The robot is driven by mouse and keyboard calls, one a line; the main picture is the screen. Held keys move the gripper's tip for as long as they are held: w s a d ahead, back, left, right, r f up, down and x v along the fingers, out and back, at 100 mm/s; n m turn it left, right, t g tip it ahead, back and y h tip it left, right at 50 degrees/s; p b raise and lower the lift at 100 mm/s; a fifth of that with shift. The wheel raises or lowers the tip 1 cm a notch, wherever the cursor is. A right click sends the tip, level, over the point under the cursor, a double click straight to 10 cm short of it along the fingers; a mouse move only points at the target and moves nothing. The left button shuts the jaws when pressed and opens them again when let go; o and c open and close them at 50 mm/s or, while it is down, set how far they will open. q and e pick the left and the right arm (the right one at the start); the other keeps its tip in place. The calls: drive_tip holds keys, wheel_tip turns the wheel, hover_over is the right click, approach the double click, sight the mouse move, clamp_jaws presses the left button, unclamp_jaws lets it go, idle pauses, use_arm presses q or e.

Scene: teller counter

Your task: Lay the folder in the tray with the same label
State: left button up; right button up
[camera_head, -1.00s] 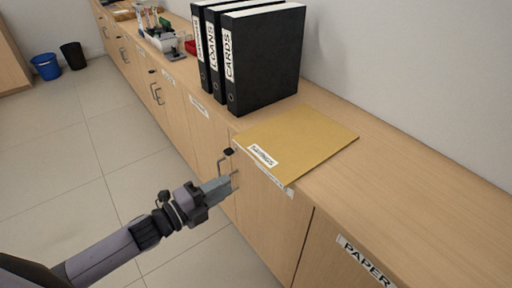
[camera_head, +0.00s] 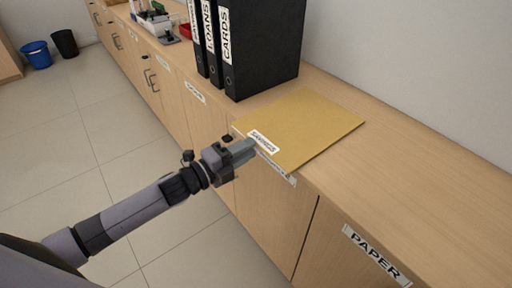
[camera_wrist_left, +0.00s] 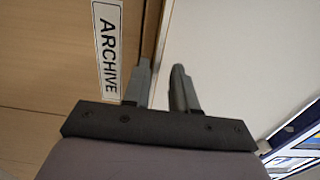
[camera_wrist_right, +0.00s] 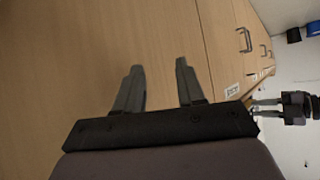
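A flat tan folder (camera_head: 305,125) with a white label (camera_head: 262,142), which seems to read SAVINGS, lies on the counter with its labelled edge at the front. My left gripper (camera_head: 252,150) is at that front edge, beside the label; whether it touches the folder is unclear. In the left wrist view its fingers (camera_wrist_left: 160,82) stand apart, with no clear grip on anything. My right gripper (camera_wrist_right: 158,80) is out of the head view; its fingers are apart and empty before wooden cabinet fronts. No tray with a matching label is seen.
Black binders (camera_head: 260,50), labelled LOANS and CARDS among others, stand behind the folder. A white holder (camera_head: 158,24) with pens is farther along. Cabinet labels read ARCHIVE (camera_wrist_left: 108,45) and PAPER (camera_head: 375,255). The counter right of the folder (camera_head: 420,185) is bare.

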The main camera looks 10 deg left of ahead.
use_arm(q)
drive_tip(key=shift+x, duration=1.25)
clamp_jaws()
drive_tip(key=shift+r, duration=0.1)
wheel_tip(320, 180, up, 3)
drive_tip(key=shift+f+p, duration=0.25)
drive_tip(key=shift+p, duration=0.75)
